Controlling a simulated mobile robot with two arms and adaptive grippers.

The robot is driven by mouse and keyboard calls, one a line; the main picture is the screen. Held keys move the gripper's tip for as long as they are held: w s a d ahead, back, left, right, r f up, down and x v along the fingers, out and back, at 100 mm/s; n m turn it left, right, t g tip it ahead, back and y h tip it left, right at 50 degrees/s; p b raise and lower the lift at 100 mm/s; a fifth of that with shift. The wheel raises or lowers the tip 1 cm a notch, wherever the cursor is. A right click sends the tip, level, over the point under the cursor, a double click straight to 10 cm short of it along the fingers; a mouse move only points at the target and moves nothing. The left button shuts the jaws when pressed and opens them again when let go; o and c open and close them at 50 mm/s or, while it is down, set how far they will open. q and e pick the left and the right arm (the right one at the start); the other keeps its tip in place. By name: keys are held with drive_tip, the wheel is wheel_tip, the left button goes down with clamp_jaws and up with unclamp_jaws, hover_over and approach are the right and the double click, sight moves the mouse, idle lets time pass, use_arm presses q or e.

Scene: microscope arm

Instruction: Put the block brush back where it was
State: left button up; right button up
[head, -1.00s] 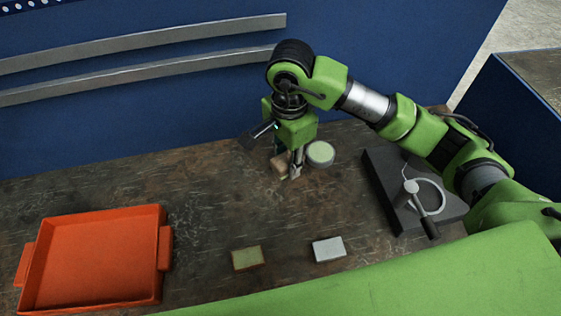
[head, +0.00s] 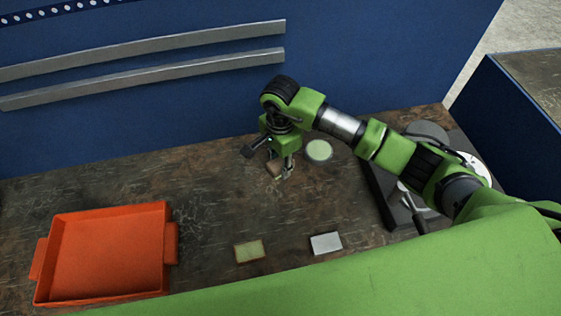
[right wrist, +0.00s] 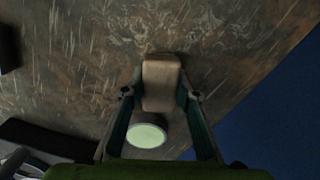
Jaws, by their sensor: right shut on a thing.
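The block brush, a tan wooden-looking block (head: 275,169), is between the fingers of my right gripper (head: 280,172), low over the brown worktop. In the right wrist view the block (right wrist: 161,84) sits between the two fingertips (right wrist: 160,95), and the gripper is shut on it. Whether the block touches the worktop cannot be told, and its underside is hidden. My left gripper is not in view.
A round tin with a pale green top (head: 318,150) stands close right of the gripper. A dark microscope stand (head: 378,190) is partly behind my arm. A green-topped block (head: 249,251), a grey-white block (head: 326,243) and an orange tray (head: 105,255) are nearer. The mid-left worktop is clear.

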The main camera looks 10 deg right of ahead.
sight(280, 162)
drive_tip(key=shift+f, duration=0.1)
drive_tip(key=shift+f, duration=0.1)
drive_tip(key=o, duration=1)
drive_tip(key=shift+r, duration=0.3)
drive_tip(key=shift+w+r, duration=0.1)
drive_tip(key=shift+r, duration=0.25)
wheel_tip(280, 162, up, 10)
drive_tip(key=b, duration=0.3)
drive_tip(key=shift+f+b, duration=0.15)
drive_tip(key=shift+b, duration=0.25)
drive_tip(key=shift+r, duration=0.75)
